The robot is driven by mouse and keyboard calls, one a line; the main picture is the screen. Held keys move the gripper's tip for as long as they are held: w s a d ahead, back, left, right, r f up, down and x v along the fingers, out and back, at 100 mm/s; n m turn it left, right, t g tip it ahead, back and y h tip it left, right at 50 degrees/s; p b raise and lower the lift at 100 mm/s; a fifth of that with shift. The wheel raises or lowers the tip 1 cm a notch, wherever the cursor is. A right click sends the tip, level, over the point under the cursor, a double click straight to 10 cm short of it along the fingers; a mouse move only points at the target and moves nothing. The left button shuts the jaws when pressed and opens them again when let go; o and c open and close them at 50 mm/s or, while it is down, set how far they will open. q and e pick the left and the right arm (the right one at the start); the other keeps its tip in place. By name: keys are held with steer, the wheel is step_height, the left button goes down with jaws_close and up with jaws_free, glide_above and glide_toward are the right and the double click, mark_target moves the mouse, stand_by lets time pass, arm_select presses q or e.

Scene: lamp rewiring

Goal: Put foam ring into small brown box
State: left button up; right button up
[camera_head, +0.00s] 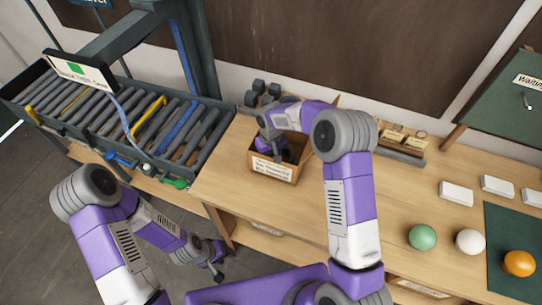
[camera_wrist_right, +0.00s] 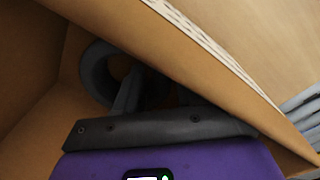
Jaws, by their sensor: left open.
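The small brown box (camera_head: 273,172), with a printed label on its front, stands on the wooden bench. My right gripper (camera_head: 276,152) reaches down into it from above. In the right wrist view, a dark grey ring (camera_wrist_right: 88,75), which looks like the foam ring, lies within the box walls (camera_wrist_right: 195,55). My right gripper's dark finger (camera_wrist_right: 127,92) is right at the ring; shadow hides whether the jaws hold it. My left gripper (camera_head: 217,268) is open and empty, low in front of the bench, away from the box.
A roller conveyor (camera_head: 110,115) with coloured tools stands at the left. Dark rolls (camera_head: 258,90) stand behind the box. Green (camera_head: 422,237), white (camera_head: 469,241) and orange (camera_head: 519,263) balls and white blocks (camera_head: 456,193) sit at the right. Bench surface left of the box is clear.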

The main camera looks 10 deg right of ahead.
steer(key=shift+r, duration=0.15)
steer(key=shift+r, duration=0.3)
step_height(320, 180, up, 12)
steer(key=shift+f+p, duration=0.2)
steer(key=shift+p, duration=0.5)
